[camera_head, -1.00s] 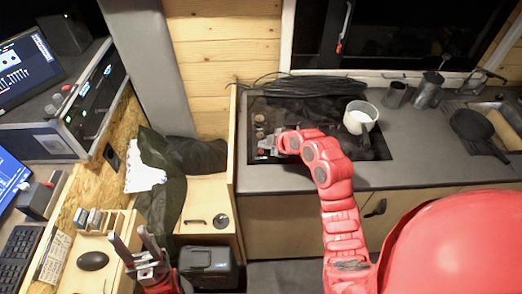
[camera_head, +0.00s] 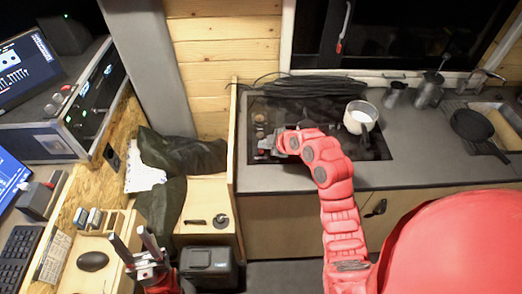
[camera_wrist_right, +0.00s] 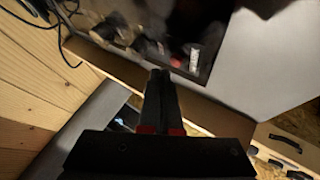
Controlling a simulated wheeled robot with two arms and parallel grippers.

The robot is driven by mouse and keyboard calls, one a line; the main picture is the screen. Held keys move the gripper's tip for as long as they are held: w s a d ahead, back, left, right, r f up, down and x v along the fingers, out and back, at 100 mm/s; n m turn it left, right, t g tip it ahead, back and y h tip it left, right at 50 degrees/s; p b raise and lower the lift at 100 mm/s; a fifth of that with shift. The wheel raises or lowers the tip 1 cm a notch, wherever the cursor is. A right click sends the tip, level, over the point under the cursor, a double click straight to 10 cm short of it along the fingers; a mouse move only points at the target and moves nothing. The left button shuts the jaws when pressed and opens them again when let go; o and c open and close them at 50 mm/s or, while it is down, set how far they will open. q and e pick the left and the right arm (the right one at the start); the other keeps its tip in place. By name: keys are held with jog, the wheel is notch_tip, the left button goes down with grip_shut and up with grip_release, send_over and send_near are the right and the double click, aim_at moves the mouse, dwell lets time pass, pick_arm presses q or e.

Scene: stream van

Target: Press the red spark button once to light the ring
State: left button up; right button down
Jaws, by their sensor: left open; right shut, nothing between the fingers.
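The dark glass hob (camera_head: 375,148) is set in the grey counter, with round knobs (camera_head: 259,118) along its left side. My right gripper (camera_head: 266,150) is at the hob's front left corner, shut and empty. In the right wrist view its closed fingers (camera_wrist_right: 161,78) point at the hob's edge, near dark knobs (camera_wrist_right: 106,29). I cannot tell whether the gripper touches anything. No flame shows on the hob. My left gripper (camera_head: 132,247) is open and empty, low at the left.
A pale pot (camera_head: 358,119) stands at the hob's right part. Metal jugs (camera_head: 428,94) and a black pan (camera_head: 471,126) are further right. A wooden partition (camera_head: 234,150) rises just left of the hob. A desk with a mouse (camera_head: 92,261) is at the left.

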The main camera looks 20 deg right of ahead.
jog(key=shift+f+b, duration=0.45)
jog(key=shift+b, duration=0.3)
jog(key=shift+f+b, duration=0.4)
jog(key=shift+b, duration=0.25)
dwell(0.4)
jog(key=shift+r, duration=0.1)
dwell(0.4)
jog(key=shift+r, duration=0.75)
jog(key=shift+r+p, duration=0.3)
jog(key=shift+r, duration=2.25)
